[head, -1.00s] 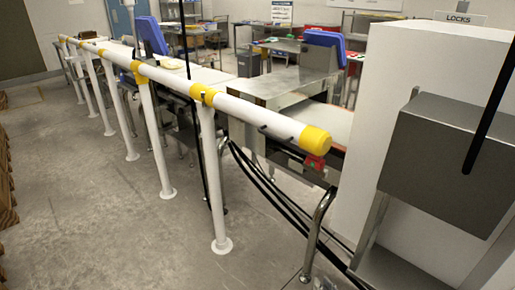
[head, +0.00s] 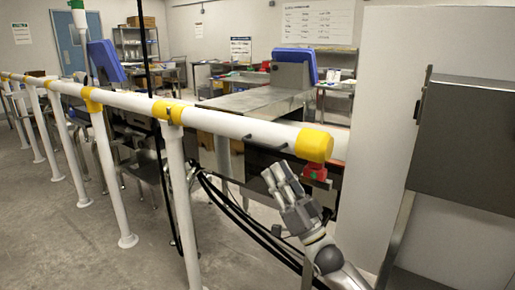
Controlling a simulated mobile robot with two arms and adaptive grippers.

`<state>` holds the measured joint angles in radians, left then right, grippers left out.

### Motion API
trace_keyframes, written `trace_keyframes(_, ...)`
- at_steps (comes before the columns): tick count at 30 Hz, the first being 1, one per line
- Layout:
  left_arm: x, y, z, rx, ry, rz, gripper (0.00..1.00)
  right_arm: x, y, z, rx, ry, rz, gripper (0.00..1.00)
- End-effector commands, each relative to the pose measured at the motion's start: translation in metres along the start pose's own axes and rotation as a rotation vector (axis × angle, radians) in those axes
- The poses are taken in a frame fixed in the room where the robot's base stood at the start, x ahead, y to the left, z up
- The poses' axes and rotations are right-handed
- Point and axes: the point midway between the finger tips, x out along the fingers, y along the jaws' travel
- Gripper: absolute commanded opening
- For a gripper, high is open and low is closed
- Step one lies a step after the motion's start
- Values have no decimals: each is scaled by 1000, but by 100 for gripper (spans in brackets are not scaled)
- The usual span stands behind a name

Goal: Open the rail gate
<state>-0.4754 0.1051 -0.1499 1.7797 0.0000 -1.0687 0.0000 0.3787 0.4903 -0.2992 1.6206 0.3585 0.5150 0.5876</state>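The white rail (head: 235,125) runs from the far left toward the right and ends in a yellow cap (head: 315,145). A yellow collar (head: 168,111) sits on it above the nearest post. Small dark fittings (head: 278,147) show on the rail's near side, left of the cap. A red part (head: 316,173) hangs just under the cap. My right gripper (head: 278,170) is below the rail, left of the red part, with its fingers pointing up and left. It appears apart from the rail and empty; its finger gap is too small to judge. My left gripper is out of view.
A white cabinet (head: 392,120) with a grey metal box (head: 468,140) stands at the right. White posts (head: 180,200) hold the rail. Black cables (head: 250,225) run low behind it. Steel tables stand beyond. The floor (head: 60,245) at the left is bare.

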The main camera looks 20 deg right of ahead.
Motion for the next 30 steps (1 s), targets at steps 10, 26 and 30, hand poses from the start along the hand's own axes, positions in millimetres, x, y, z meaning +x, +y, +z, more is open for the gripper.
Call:
trace_keyframes(10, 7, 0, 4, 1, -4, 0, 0, 63, 0, 0, -2, 1, 0, 19)
trace_keyframes(26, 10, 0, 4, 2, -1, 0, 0, 88, 1, 1, -1, -3, 2, 19)
trace_keyframes(30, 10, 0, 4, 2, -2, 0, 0, 88, 1, 1, -1, -3, 2, 9)
